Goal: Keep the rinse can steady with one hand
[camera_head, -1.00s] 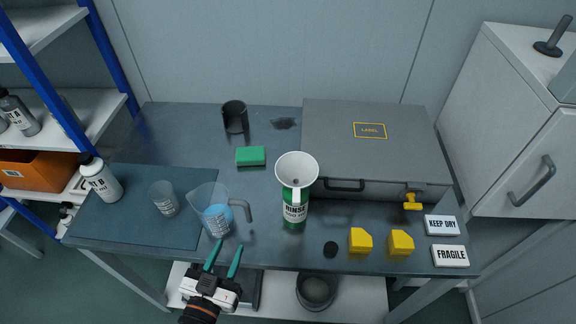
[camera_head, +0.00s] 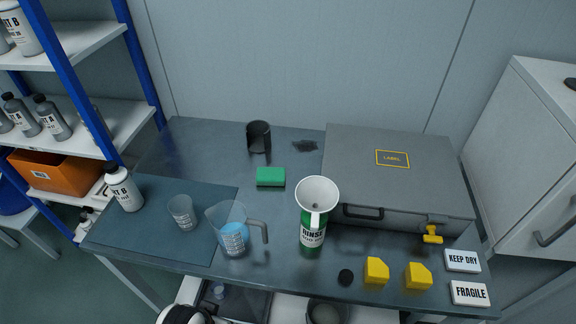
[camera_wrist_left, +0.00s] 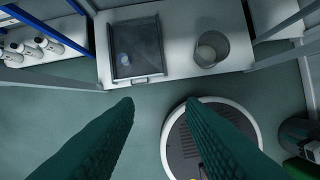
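The green rinse can (camera_head: 308,241) stands upright on the bench, in front of the grey case, with its label facing me. A white funnel (camera_head: 317,192) sits on top of it and hides its mouth. My left gripper (camera_wrist_left: 158,104) shows in the left wrist view as two teal fingers, spread apart with nothing between them. It is low, away from the can, facing the floor and the shelf under the bench. Its fingers do not show in the head view. My right gripper is in neither view.
A jug (camera_head: 230,230) with blue liquid stands left of the can, beside a clear cup (camera_head: 181,212) and a white bottle (camera_head: 124,188). A green sponge (camera_head: 270,177) lies behind. The grey case (camera_head: 350,160) fills the back right.

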